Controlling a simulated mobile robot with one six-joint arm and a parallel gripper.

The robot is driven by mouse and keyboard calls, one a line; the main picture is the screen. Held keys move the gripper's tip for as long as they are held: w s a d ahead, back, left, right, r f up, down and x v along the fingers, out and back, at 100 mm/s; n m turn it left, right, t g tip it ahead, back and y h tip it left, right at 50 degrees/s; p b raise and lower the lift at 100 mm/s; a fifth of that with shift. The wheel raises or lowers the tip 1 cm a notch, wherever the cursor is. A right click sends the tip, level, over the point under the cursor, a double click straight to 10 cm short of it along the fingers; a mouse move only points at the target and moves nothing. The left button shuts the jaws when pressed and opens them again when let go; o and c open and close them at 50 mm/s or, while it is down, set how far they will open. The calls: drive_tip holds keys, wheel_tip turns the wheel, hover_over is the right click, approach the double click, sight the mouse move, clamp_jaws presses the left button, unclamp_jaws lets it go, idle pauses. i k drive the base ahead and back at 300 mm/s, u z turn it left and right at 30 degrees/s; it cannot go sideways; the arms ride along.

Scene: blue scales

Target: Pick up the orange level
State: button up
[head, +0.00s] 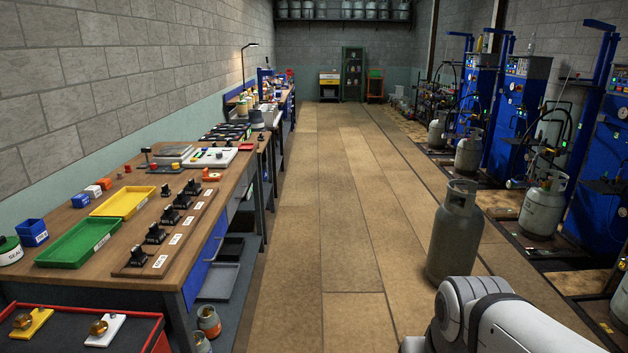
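I cannot make out for certain an orange level. My gripper is not in view. Only a white and grey link of my own arm shows at the lower right, over the floor.
The wooden workbench (188,250) holds a green tray (78,243), a yellow tray (122,203) and a board with several black fittings (169,216). A grey gas cylinder (456,232) stands on the floor at the right. Blue filling stations (522,115) line the right side. The middle aisle is clear.

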sight(208, 177)
drive_tip(key=u, duration=0.2)
drive_tip(key=i, duration=1.55)
drive_tip(key=u, duration=0.4)
drive_tip(key=i, duration=2.05)
drive_tip(key=u, duration=0.25)
